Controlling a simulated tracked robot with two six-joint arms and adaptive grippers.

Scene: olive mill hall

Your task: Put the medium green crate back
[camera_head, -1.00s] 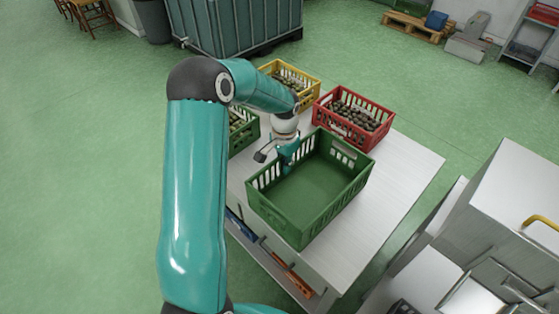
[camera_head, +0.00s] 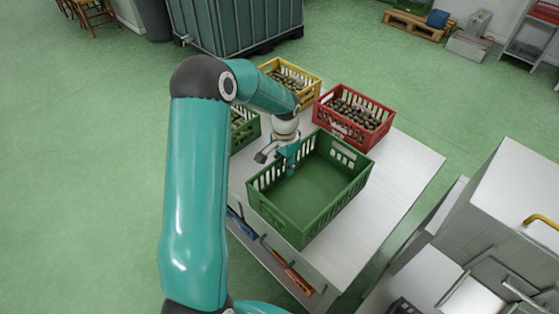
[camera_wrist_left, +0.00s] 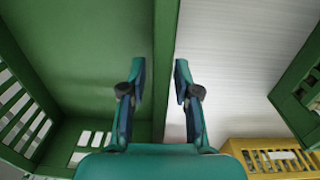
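An empty green crate (camera_head: 311,222) stands upright on the light table, its open top facing up. It fills the left part of the left wrist view (camera_wrist_left: 70,50). My left gripper (camera_head: 286,158) is at the crate's far-left wall. In the left wrist view, the two fingers (camera_wrist_left: 160,75) are open and apart, one on each side of that wall's rim. I cannot tell whether either finger touches it. A second green crate (camera_head: 246,137) with dark contents stands behind, partly hidden by my left arm. My right gripper is not in view.
A yellow crate (camera_head: 309,96) and a red crate (camera_head: 372,139), both filled with olives, stand on the table's far side. Bare table (camera_head: 400,185) lies right of the empty crate. Blue and orange things sit on a lower shelf. Steel machinery (camera_head: 500,220) stands at right.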

